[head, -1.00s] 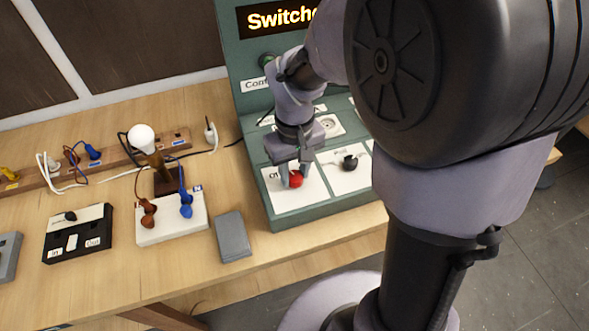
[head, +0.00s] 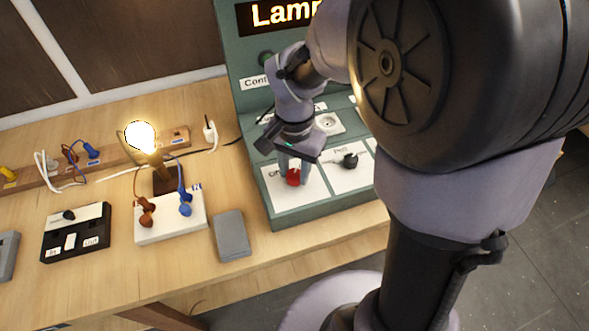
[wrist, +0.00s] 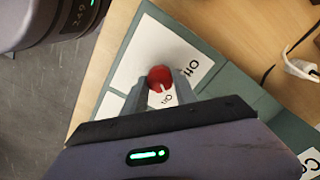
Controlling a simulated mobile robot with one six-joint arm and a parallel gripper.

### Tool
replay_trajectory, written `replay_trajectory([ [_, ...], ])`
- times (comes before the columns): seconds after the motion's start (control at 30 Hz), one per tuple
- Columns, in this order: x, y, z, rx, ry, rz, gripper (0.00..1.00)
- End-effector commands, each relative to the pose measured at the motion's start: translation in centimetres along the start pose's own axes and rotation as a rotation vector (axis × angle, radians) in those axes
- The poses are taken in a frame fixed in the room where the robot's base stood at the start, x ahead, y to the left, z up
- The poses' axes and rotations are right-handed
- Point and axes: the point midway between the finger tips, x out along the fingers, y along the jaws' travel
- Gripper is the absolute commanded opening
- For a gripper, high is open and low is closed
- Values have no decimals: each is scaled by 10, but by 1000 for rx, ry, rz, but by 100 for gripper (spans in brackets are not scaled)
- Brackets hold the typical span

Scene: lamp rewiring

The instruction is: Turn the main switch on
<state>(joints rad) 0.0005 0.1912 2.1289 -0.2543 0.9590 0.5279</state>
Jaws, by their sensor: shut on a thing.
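The main switch is a red round knob (head: 293,177) on a white plate at the front left of the green panel. It also shows in the wrist view as a red disc (wrist: 160,77) with a white pointer mark, beside labels partly hidden by the fingers. My gripper (head: 294,168) points down over the knob and is shut on it, one finger on each side. The lamp bulb (head: 140,136) on its wooden stand is lit and glows yellow. The panel display (head: 285,12) reads "Lamp", with the rest hidden behind my arm.
A black knob (head: 350,161) stands right of the red one on the panel. A white terminal block (head: 170,222) with brown and blue plugs, a grey box (head: 232,236) and a black switch box (head: 76,238) sit on the wooden table left of the panel.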

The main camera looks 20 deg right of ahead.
Motion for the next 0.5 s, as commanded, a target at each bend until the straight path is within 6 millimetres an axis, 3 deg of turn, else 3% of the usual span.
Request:
replay_trajectory([
  [0.5, 0, 0, 0, 223, 1, -1, 0],
])
